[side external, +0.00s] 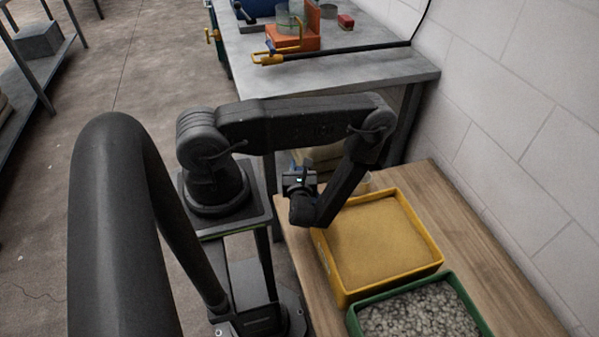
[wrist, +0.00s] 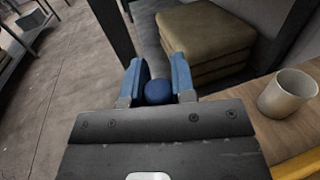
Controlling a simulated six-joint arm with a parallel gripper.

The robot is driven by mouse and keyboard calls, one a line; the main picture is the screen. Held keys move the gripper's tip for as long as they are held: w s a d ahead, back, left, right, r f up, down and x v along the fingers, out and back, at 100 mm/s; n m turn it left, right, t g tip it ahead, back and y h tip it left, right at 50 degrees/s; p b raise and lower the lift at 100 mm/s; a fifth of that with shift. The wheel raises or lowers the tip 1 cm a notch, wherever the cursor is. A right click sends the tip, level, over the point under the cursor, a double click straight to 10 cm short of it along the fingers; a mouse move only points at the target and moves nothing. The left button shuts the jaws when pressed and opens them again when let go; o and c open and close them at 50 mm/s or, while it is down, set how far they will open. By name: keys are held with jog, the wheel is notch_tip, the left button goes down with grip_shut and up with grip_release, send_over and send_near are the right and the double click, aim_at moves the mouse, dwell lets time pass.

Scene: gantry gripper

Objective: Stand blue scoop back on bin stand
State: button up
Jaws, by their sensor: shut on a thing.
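In the wrist view my gripper (wrist: 156,68) has blue fingers on either side of a rounded blue piece (wrist: 158,92), which I take to be part of the blue scoop. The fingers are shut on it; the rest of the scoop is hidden. In the side external view my gripper (side external: 300,180) is small and dark beside the left back corner of the yellow bin, near the wooden table's edge. The scoop cannot be made out there. I cannot pick out a bin stand for certain in either view.
The yellow bin (side external: 325,262) of sand and the green bin (side external: 357,325) of gravel stand on the wooden table (side external: 490,270). A pale cup (wrist: 288,94) stands on the table in the wrist view. Stacked tan sacks (wrist: 208,38) lie beyond. A grey bench (side external: 340,70) is behind.

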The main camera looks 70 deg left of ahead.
jog(key=shift+f, duration=0.7)
jog(key=shift+f, duration=0.15)
jog(key=o, duration=0.8)
jog(key=shift+o, duration=0.2)
